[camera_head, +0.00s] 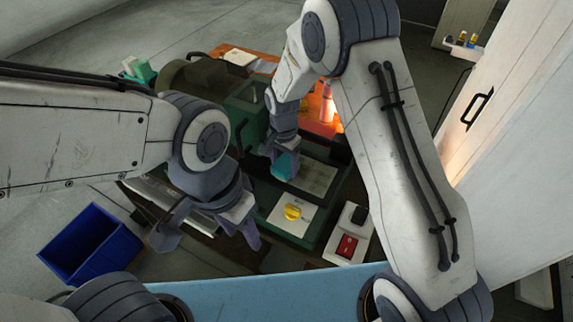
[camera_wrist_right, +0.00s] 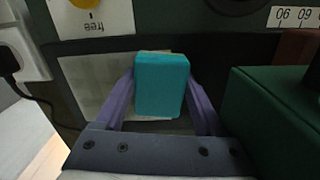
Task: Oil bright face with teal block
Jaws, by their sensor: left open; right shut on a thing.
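My right gripper (camera_wrist_right: 160,100) is shut on the teal block (camera_wrist_right: 162,84), one purple finger on each side of it. In the head view the teal block (camera_head: 286,166) shows below my right wrist, over the green machine. A pale, flat, bright plate (camera_head: 314,177) lies in a dark recess of the machine beside the block; it also shows in the right wrist view (camera_wrist_right: 93,92), partly hidden behind the block and fingers. I cannot tell whether the block touches it. My left gripper (camera_head: 207,240) is open and empty, at the left front of the machine.
A yellow knob (camera_head: 292,212) sits on a white panel at the machine's front. A red switch (camera_head: 346,246) is on a white box to its right. A blue bin (camera_head: 90,246) stands on the floor at left. An orange surface (camera_head: 318,125) with a bottle lies behind.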

